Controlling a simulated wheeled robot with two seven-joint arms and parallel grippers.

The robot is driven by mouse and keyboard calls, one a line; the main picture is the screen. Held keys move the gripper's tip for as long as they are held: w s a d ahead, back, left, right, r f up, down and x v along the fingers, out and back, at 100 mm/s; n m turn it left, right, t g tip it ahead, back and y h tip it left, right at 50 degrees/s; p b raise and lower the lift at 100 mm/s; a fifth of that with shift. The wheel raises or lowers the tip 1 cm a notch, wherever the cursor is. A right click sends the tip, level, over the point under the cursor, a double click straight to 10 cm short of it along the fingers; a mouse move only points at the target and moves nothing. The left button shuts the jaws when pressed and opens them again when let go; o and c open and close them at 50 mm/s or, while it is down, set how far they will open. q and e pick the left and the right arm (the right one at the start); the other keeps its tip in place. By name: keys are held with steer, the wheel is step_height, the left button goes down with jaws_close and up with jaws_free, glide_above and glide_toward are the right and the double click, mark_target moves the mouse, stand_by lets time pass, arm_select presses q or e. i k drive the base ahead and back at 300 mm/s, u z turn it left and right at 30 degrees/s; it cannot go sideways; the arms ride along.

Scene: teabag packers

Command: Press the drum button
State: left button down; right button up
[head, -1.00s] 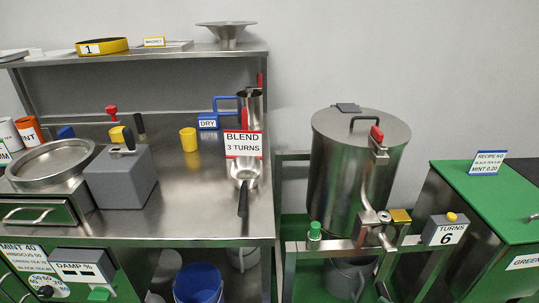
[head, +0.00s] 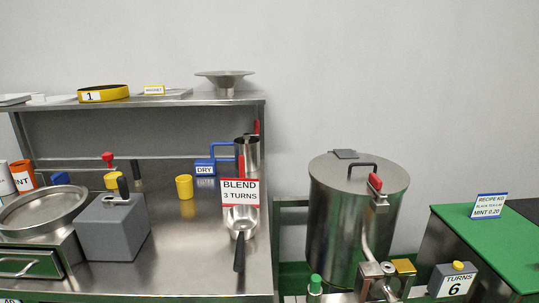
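The steel drum (head: 355,225) stands upright at the right of centre, with its lid (head: 358,172) on and a red-tipped latch (head: 375,182) at its side. A green button-like cap (head: 315,284) sits on the frame at the drum's lower left. A grey box reading "TURNS 6" (head: 453,283) stands right of the drum, with a yellow round button (head: 459,266) on top. A yellow block (head: 403,267) sits between that box and the drum. The frames do not show which one is the drum button. Neither of my grippers is in view.
A steel bench (head: 185,260) at left carries a grey box (head: 112,227), a round pan (head: 40,211), a yellow cup (head: 184,186) and a scoop (head: 239,222) by the "BLEND 3 TURNS" sign (head: 240,192). A green-topped cabinet (head: 490,237) stands at right.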

mark_target(458, 265)
steer(key=z, duration=1.4)
